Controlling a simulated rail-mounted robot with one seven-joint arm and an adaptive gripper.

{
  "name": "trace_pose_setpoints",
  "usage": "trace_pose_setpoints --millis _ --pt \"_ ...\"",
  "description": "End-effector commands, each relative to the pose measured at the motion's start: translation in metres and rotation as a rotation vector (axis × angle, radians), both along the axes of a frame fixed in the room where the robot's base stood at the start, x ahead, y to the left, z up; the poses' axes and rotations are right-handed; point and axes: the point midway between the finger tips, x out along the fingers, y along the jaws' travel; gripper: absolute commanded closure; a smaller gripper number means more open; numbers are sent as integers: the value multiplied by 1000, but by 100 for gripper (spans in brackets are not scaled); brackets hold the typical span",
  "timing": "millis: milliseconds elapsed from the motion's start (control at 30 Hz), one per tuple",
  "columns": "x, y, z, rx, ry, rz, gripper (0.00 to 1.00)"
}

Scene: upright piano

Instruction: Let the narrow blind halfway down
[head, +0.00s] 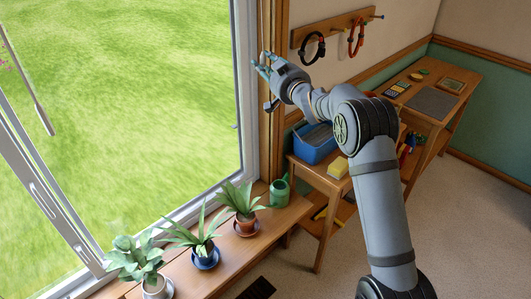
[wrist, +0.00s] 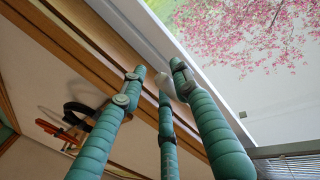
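In the wrist view, slats of a blind (wrist: 296,160) show at the lower right corner beside the window. I cannot tell whether this is the narrow blind. No blind slats show in the head view. My gripper (head: 266,67) is up at the wooden window frame's right side. Its teal fingers also show in the wrist view (wrist: 158,78), spread apart. A small pale knob (wrist: 162,80) appears among the fingertips, against the frame. It may be a cord end; no grip on it shows, and the cord itself cannot be made out.
Potted plants (head: 202,248) and a green watering can (head: 279,192) stand on the sill below. A peg rail (head: 335,27) with hanging loops is right of my gripper. A shelf table with a blue bin (head: 314,146) stands below my arm.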

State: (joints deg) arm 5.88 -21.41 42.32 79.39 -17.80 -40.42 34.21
Motion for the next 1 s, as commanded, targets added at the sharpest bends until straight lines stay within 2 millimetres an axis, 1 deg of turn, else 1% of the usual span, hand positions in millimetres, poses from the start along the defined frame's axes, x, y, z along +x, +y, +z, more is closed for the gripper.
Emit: trace_pose_setpoints --millis 33,200,533,733,1000 --pt "0 0 1 1 -1 0 65" --pt "0 1 2 1 -3 1 55" --pt "-2 0 1 1 -4 1 55" --pt "-19 -11 -3 2 -5 1 55" --pt "-40 -23 0 1 -5 1 55"
